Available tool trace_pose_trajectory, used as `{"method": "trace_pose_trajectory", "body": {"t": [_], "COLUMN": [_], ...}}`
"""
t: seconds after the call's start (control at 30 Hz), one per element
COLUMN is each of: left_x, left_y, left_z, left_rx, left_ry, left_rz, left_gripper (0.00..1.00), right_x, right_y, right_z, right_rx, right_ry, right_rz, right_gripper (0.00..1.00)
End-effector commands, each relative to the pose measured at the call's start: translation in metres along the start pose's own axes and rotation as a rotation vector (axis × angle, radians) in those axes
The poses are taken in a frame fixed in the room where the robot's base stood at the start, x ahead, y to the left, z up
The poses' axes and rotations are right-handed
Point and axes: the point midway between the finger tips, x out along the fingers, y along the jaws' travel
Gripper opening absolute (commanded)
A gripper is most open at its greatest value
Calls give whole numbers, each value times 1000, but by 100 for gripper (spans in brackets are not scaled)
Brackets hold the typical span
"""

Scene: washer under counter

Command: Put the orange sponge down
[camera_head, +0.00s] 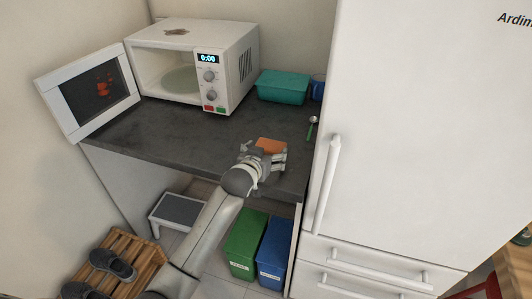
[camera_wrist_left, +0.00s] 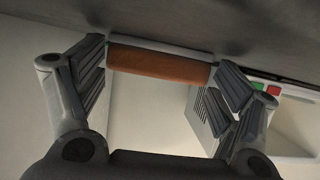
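The orange sponge (camera_head: 271,146) shows just past my left gripper (camera_head: 264,158), low over the front right part of the dark counter (camera_head: 190,136). In the left wrist view the sponge (camera_wrist_left: 158,65) spans the gap between the two fingertips (camera_wrist_left: 160,62), its ends against the pads. The fingers are wide apart with the sponge held between them. The dark counter surface (camera_wrist_left: 200,18) lies close along the sponge, at the top of that view. I cannot tell whether the sponge touches the counter. My right gripper is out of view.
An open microwave (camera_head: 232,68) stands at the back left, its door (camera_head: 52,85) swung out. A teal container (camera_head: 283,86), a blue item (camera_head: 317,88) and a green-headed utensil (camera_head: 311,124) are at the back right. The fridge (camera_head: 420,130) bounds the right. The counter's middle is clear.

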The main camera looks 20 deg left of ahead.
Motion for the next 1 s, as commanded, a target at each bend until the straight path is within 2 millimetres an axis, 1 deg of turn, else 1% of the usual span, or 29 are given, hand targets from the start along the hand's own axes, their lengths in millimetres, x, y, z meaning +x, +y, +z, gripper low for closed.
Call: {"method": "trace_pose_trajectory", "body": {"t": [0.03,0.07,0.43,0.5,0.57,0.67,0.77,1.0], "left_x": [0,0,0,-2,-5,-14,-26,-62], "left_y": [0,0,0,0,0,0,0,0], "left_z": [1,1,0,-4,-2,-2,-2,-2], "left_rx": [1,1,1,1,1,1,0,0], "left_ry": [-2,-2,-2,-1,-2,-1,0,-1], "left_rz": [0,0,0,-1,0,0,0,0], "left_gripper": [97,100,100,100,100,100,100,100], "right_x": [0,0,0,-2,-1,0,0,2], "right_y": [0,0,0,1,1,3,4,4], "right_z": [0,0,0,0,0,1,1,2], "right_rx": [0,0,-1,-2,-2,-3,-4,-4], "right_ry": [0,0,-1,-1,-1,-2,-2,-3], "right_rz": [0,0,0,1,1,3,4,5], "right_gripper": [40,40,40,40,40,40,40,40]}}
